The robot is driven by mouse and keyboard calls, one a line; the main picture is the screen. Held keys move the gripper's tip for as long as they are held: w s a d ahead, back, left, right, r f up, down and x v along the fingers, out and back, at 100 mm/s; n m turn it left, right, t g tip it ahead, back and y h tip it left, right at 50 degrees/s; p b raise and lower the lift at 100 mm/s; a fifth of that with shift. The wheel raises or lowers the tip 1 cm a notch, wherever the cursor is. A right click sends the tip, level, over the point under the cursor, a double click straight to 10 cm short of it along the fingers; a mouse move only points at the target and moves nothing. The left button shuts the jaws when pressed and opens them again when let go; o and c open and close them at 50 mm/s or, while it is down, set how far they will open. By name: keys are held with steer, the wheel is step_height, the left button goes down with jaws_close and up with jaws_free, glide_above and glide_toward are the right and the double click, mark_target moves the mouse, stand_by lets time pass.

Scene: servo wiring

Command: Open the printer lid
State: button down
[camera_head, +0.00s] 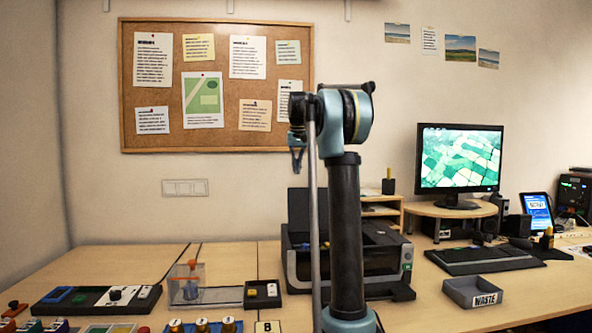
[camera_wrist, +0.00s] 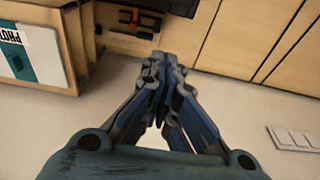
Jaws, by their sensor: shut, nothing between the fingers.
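The dark printer (camera_head: 396,268) stands on the desk, partly hidden behind my arm in the head view. A dark panel (camera_head: 297,207) rises upright at its back left; I cannot tell whether it is the raised lid or a paper support. My gripper (camera_head: 297,169) hangs pointing down, high above the printer's left side and in front of the wall. In the wrist view my gripper (camera_wrist: 161,66) has its fingertips together and empty. A dark piece with an orange part (camera_wrist: 135,17) lies beyond the fingers.
A clear box (camera_head: 187,284) and a control panel (camera_head: 98,299) stand left of the printer. A grey waste tray (camera_head: 471,291), a keyboard (camera_head: 482,260) and a monitor (camera_head: 459,162) are on the right. A small wooden shelf (camera_head: 382,211) stands behind the printer. The air around my gripper is free.

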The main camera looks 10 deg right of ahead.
steer(key=s+f, duration=0.3)
steer(key=f, duration=0.3)
stand_by(0.3)
stand_by(0.4)
